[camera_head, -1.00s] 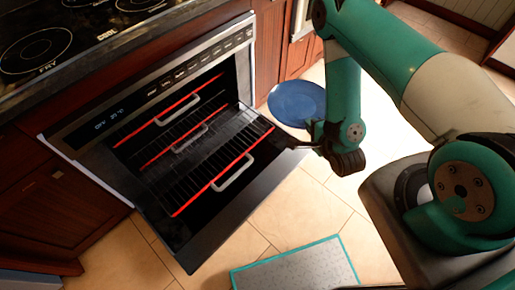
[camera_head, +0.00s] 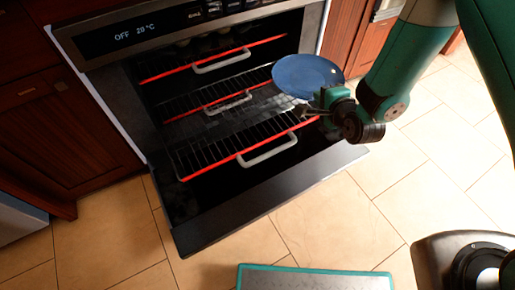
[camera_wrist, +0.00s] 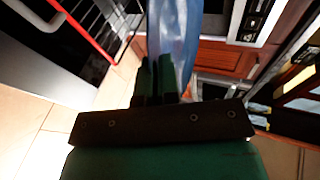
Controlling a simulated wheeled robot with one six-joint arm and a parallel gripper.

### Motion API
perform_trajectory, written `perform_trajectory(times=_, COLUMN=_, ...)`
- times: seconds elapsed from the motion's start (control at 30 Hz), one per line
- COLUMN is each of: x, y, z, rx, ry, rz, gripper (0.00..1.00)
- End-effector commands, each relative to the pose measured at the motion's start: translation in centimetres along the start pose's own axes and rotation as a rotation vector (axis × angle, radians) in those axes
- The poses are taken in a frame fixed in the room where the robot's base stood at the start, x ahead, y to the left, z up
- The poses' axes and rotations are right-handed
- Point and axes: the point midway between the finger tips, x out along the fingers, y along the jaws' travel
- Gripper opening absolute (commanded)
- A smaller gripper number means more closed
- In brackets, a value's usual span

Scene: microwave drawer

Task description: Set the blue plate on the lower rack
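The blue plate (camera_head: 306,77) is held level by its near edge in my gripper (camera_head: 328,98), at the right side of the open oven. In the wrist view the plate (camera_wrist: 175,35) shows edge-on between the fingers of my gripper (camera_wrist: 160,80), which are closed on it. The lower rack (camera_head: 215,157), with a red front bar and a grey handle, is slid out over the lowered door, to the left of and below the plate. The plate hides part of the right ends of the racks.
The middle rack (camera_head: 190,110) and an upper rack's red bar (camera_head: 165,76) sit further in and above. The open door (camera_head: 270,190) juts out over the tiled floor (camera_head: 330,225).

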Motion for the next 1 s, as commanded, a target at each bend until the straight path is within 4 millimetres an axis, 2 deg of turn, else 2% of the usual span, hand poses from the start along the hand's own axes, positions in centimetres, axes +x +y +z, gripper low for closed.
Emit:
perform_trajectory(times=0.03, x=1.8, y=1.5, z=0.8, rx=-0.013, ry=-0.014, rz=-0.016, gripper=0.00)
perform_trajectory(times=0.2, x=4.5, y=2.5, z=5.2, rx=-0.047, ry=-0.093, rz=-0.017, gripper=0.00)
perform_trajectory(times=0.4, x=5.9, y=2.9, z=9.3, rx=-0.079, ry=-0.166, rz=-0.014, gripper=0.00)
perform_trajectory(times=0.5, x=6.1, y=2.9, z=10.6, rx=-0.089, ry=-0.188, rz=-0.012, gripper=0.00)
perform_trajectory(times=0.63, x=6.2, y=3.0, z=11.4, rx=-0.096, ry=-0.203, rz=-0.009, gripper=0.00)
perform_trajectory(times=0.73, x=6.8, y=4.3, z=11.6, rx=-0.097, ry=-0.206, rz=-0.005, gripper=0.00)
perform_trajectory(times=1.0, x=9.8, y=11.2, z=11.5, rx=-0.096, ry=-0.206, rz=-0.004, gripper=0.00)
